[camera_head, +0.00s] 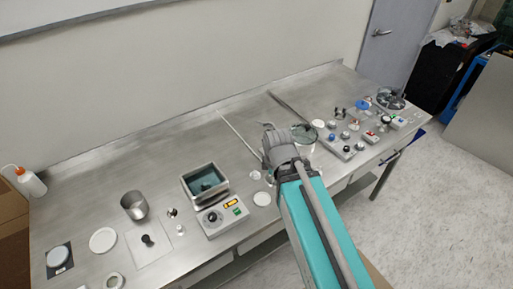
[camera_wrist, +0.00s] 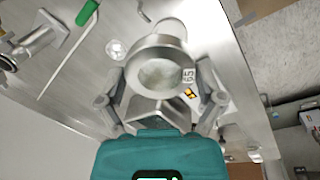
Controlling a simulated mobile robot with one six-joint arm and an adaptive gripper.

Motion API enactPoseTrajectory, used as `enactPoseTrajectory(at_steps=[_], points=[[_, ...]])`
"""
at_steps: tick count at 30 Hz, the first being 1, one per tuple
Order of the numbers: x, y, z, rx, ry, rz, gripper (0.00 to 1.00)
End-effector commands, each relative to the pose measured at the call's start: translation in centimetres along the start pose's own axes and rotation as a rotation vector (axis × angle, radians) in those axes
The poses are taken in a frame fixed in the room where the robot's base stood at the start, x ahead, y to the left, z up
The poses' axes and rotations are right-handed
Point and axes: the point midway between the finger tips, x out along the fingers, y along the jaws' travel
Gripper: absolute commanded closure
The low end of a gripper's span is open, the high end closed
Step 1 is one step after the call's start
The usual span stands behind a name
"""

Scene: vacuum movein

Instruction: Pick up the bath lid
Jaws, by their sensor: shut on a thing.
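The bath (camera_head: 205,182) is an open-topped metal box left of centre on the bench in the head view, with dark blue-green inside. No lid shows clearly on it. My gripper (camera_head: 278,142) is over the bench, right of the bath. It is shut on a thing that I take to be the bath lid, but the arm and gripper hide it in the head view. In the wrist view a grey ring-shaped part (camera_wrist: 160,72) fills the space between the finger links; I cannot tell where the fingertips touch.
A metal beaker (camera_head: 134,205) and a white disc (camera_head: 103,240) are at left. Several small items crowd the right end; the back left is clear.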

Motion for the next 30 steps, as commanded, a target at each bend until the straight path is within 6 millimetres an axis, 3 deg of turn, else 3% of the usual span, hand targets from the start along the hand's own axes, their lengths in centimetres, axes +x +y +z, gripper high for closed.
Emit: enactPoseTrajectory(at_steps=[11,17,24,30], points=[[0.1,0.5,-1.2,-0.049,0.003,-0.008,0.73],[0.4,2.4,-4.0,-0.211,0.009,-0.045,0.73],[0.8,4.8,-8.7,-0.486,0.029,-0.106,0.73],[0.9,5.6,-10.9,-0.624,0.041,-0.136,0.73]])
